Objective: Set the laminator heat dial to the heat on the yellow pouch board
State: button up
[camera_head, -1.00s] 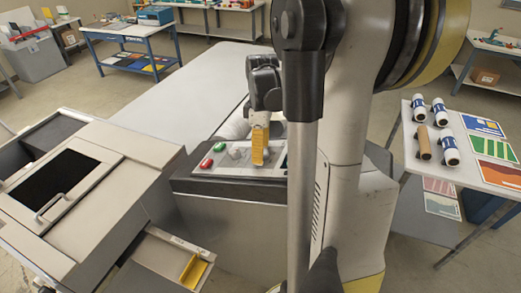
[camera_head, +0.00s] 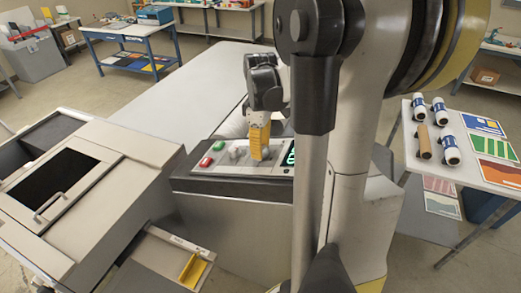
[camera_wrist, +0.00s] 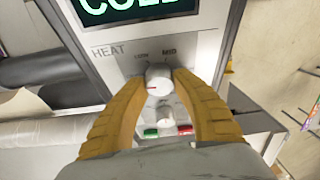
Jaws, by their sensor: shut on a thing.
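The heat dial (camera_wrist: 158,80) is a pale round knob with a small red mark on its left side, in the wrist view. The word HEAT is printed left of it, with small labels above. My gripper (camera_wrist: 160,82) has its yellow fingers closed on both sides of the dial. In the head view my gripper (camera_head: 257,157) reaches down onto the laminator's control panel (camera_head: 215,173). The green-lit display (camera_wrist: 135,8) shows cut-off letters that look like COLD. I cannot make out a yellow pouch board with a heat on it.
A green button (camera_wrist: 151,133) and a red button (camera_wrist: 185,130) sit near the dial, with a smaller knob (camera_wrist: 165,119) between. A grey machine with an open tray (camera_head: 165,260) stands at left. A table (camera_head: 484,180) with rolls and coloured sheets is at right.

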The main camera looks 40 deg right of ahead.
jog(key=m+h+b, duration=0.1)
jog(key=m, duration=0.3)
jog(key=shift+f+b, duration=0.1)
jog(key=shift+b, duration=0.25)
jog(key=m+h+b, duration=0.1)
jog(key=m, duration=0.2)
jog(key=shift+m+h, duration=0.3)
jog(key=m+h+b, duration=0.1)
jog(key=m+b, duration=0.1)
jog(key=m, duration=0.2)
jog(key=m+g+h+b, duration=0.1)
jog(key=m, duration=0.2)
jog(key=shift+d+m+b, duration=0.1)
jog(key=shift+m+b, duration=0.25)
jog(key=shift+m, duration=0.05)
jog(key=m+g+b, duration=0.1)
jog(key=m, duration=0.2)
jog(key=shift+m+h, duration=0.3)
jog(key=shift+h, duration=0.1)
jog(key=m+g+b, duration=0.1)
jog(key=m+b, duration=0.1)
jog(key=m, duration=0.2)
jog(key=shift+m+g, duration=0.4)
jog(key=m, duration=0.2)
jog(key=m+g+b, duration=0.1)
jog(key=m, duration=0.1)
jog(key=shift+m+g, duration=0.3)
jog(key=shift+s+m+g+y+b, duration=0.1)
jog(key=shift+m+g+y+b, duration=0.35)
jog(key=shift+m, duration=1.55)
